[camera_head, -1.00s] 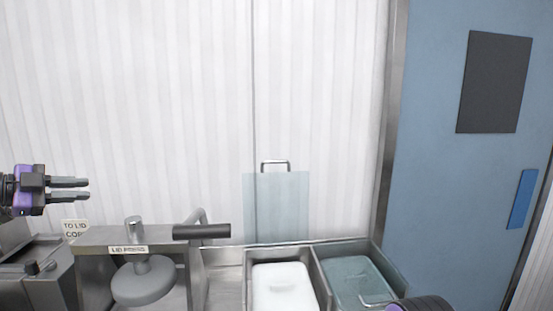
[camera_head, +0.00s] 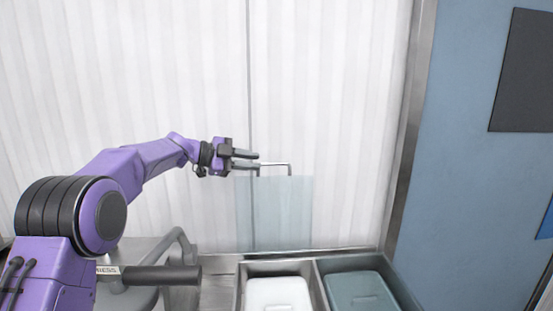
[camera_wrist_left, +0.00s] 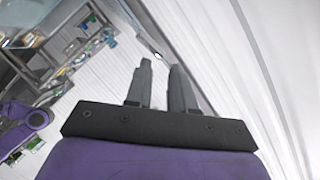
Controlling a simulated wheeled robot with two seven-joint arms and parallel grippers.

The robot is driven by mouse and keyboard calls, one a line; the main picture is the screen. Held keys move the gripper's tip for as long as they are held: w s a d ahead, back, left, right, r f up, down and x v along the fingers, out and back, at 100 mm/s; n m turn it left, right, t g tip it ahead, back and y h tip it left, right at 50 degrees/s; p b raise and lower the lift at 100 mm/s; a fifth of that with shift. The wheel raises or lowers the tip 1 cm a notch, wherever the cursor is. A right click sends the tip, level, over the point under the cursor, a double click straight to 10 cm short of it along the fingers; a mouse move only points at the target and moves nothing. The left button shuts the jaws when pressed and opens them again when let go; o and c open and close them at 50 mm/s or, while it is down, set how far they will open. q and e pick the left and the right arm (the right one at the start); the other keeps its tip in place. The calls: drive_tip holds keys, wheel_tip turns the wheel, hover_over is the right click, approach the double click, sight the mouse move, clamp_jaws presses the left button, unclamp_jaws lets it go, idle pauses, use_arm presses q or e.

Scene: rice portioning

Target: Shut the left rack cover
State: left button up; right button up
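The left rack cover (camera_head: 284,215) is a clear bluish panel standing upright, raised open behind the left compartment (camera_head: 240,290) of the rack. Its metal bar handle (camera_head: 289,168) is at the top edge. My left gripper (camera_head: 258,161) is beside the handle's left end, its fingers pointing right and a gap between them. I cannot tell whether the fingers touch the handle. The wrist view also shows the two fingers (camera_wrist_left: 163,75) apart, nothing clearly between them. My right gripper is out of view.
A white lidded container (camera_head: 278,294) sits in the left compartment. The right compartment holds a teal-tinted container (camera_head: 360,290). A lid press with a dark handle bar (camera_head: 160,276) stands at the left, below my arm. A white corrugated wall (camera_head: 330,90) is behind.

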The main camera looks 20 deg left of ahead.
sight(267, 164)
use_arm(q)
drive_tip(key=p+x, duration=0.2)
drive_tip(key=x, duration=0.5)
drive_tip(key=shift+w+d, duration=0.15)
drive_tip(key=shift+d, duration=0.05)
drive_tip(key=shift+s+a, duration=0.2)
drive_tip(key=shift+a, duration=0.05)
clamp_jaws()
drive_tip(key=shift+d, duration=0.1)
drive_tip(key=s+d+m+t+b, duration=0.1)
drive_tip(key=s+d+b, duration=0.5)
drive_tip(key=s+b, duration=0.7)
drive_tip(key=f+m+b, duration=0.1)
drive_tip(key=b, duration=0.1)
drive_tip(key=shift+b, duration=0.35)
